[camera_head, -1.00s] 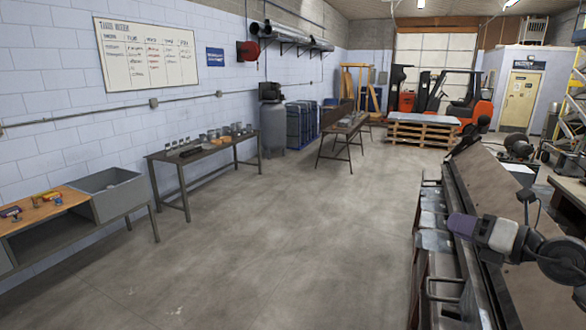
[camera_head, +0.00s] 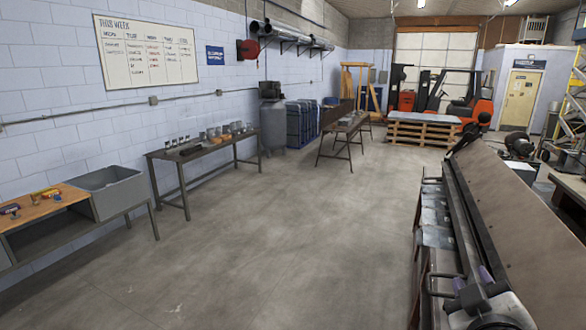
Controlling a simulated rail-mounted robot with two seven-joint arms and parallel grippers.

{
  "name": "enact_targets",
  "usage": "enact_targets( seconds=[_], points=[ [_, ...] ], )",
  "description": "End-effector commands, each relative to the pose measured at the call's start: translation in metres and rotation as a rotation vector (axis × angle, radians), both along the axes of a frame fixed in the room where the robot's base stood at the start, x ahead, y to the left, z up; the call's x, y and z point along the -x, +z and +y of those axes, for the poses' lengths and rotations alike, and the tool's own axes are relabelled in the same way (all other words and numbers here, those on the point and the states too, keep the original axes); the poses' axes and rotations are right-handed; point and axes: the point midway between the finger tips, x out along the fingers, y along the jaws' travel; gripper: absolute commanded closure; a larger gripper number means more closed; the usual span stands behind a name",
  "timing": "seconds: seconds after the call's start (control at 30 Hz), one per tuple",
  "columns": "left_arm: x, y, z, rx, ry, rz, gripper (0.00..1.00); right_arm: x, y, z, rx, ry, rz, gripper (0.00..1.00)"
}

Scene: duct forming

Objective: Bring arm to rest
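My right gripper (camera_head: 484,298) shows at the bottom right, low in front of the long metal bending machine (camera_head: 478,215). Only a small part of it is in the picture, dark and grey with purple patches, and the bottom edge cuts it off. I cannot tell whether its fingers are open or shut, or whether it touches the machine. No held object shows. My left gripper is out of view.
A workbench with a grey sink (camera_head: 112,190) and a table with small cans (camera_head: 205,147) stand along the left wall. Another table (camera_head: 343,125), pallets (camera_head: 424,130) and an orange forklift (camera_head: 470,108) are farther back. The middle floor (camera_head: 290,230) is clear.

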Motion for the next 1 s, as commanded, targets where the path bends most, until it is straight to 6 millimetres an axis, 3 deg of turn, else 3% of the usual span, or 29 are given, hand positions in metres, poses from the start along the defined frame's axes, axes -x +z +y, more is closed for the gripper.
enact_targets(
  seconds=[0.03,0.1,0.3,0.47,0.6,0.8,1.0],
  points=[
    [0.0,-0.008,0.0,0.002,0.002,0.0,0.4,0.01,-0.044,0.012,-0.068,0.041,0.082,0.67],
    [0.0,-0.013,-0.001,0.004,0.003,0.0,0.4,0.025,-0.087,0.026,-0.147,0.092,0.168,0.67],
    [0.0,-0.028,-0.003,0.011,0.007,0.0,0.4,0.072,-0.194,0.052,-0.344,0.171,0.35,0.67],
    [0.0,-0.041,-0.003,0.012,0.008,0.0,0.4,0.118,-0.278,0.058,-0.476,0.137,0.494,0.67],
    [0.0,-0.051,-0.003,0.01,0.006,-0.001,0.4,0.166,-0.354,0.061,-0.576,0.074,0.653,0.67],
    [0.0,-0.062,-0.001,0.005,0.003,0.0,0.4,0.236,-0.433,0.07,-0.662,-0.003,0.855,0.67],
    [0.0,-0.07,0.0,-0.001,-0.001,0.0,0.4,0.295,-0.48,0.078,-0.698,-0.054,1.006,0.67]
  ],
)
